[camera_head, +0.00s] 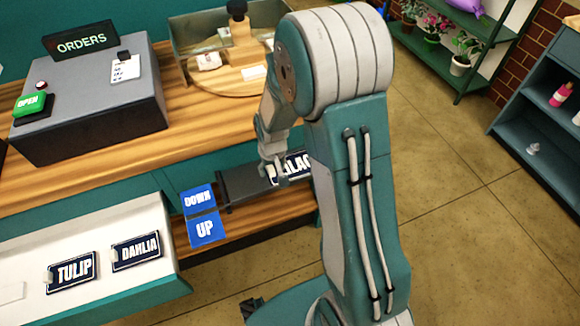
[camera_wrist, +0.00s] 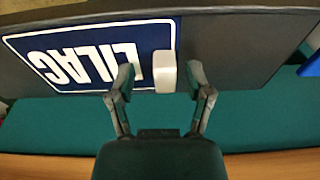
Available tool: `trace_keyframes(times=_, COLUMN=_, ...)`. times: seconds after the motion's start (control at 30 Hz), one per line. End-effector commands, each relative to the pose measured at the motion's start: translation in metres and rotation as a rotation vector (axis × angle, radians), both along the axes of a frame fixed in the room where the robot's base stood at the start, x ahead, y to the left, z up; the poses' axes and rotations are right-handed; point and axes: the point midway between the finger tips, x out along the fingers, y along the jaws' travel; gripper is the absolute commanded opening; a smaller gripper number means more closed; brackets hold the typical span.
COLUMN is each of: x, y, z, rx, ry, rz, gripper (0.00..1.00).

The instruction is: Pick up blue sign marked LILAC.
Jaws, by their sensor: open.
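The blue LILAC sign (camera_head: 298,166) lies on a dark shelf and is partly hidden by my arm in the head view. In the wrist view the sign (camera_wrist: 85,58) appears upside down, with white letters and a white border. A pale block-shaped handle (camera_wrist: 165,72) at its edge sits between my fingers. My gripper (camera_wrist: 162,80) is open, with one finger on each side of the handle. I cannot tell whether the fingers touch it. In the head view my gripper (camera_head: 277,175) is at the sign's left end.
The dark shelf (camera_head: 240,184) juts out beside blue DOWN (camera_head: 198,199) and UP (camera_head: 206,229) panels. TULIP (camera_head: 72,272) and DAHLIA (camera_head: 136,251) signs lie on a white counter (camera_head: 100,225). The wooden counter (camera_head: 190,125) above holds a grey ORDERS console (camera_head: 95,115).

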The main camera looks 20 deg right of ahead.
Motion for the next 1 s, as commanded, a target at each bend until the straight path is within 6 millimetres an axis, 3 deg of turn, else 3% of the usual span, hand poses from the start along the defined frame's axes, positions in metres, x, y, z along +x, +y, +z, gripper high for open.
trace_keyframes(times=0.1, x=0.0, y=0.003, z=0.0, rx=-0.003, ry=0.0, rz=0.002, gripper=0.66)
trace_keyframes(times=0.13, x=0.0, y=0.003, z=0.001, rx=-0.003, ry=0.0, rz=0.002, gripper=0.57)
trace_keyframes(times=0.27, x=0.0, y=0.004, z=0.001, rx=-0.004, ry=0.0, rz=0.003, gripper=0.0)
trace_keyframes(times=0.73, x=0.0, y=0.002, z=0.003, rx=-0.002, ry=0.002, rz=0.002, gripper=0.0)
trace_keyframes(times=0.87, x=0.001, y=0.003, z=0.014, rx=-0.003, ry=-0.002, rz=0.002, gripper=0.0)
trace_keyframes(times=1.0, x=-0.002, y=0.002, z=0.037, rx=-0.004, ry=-0.004, rz=0.001, gripper=0.0)
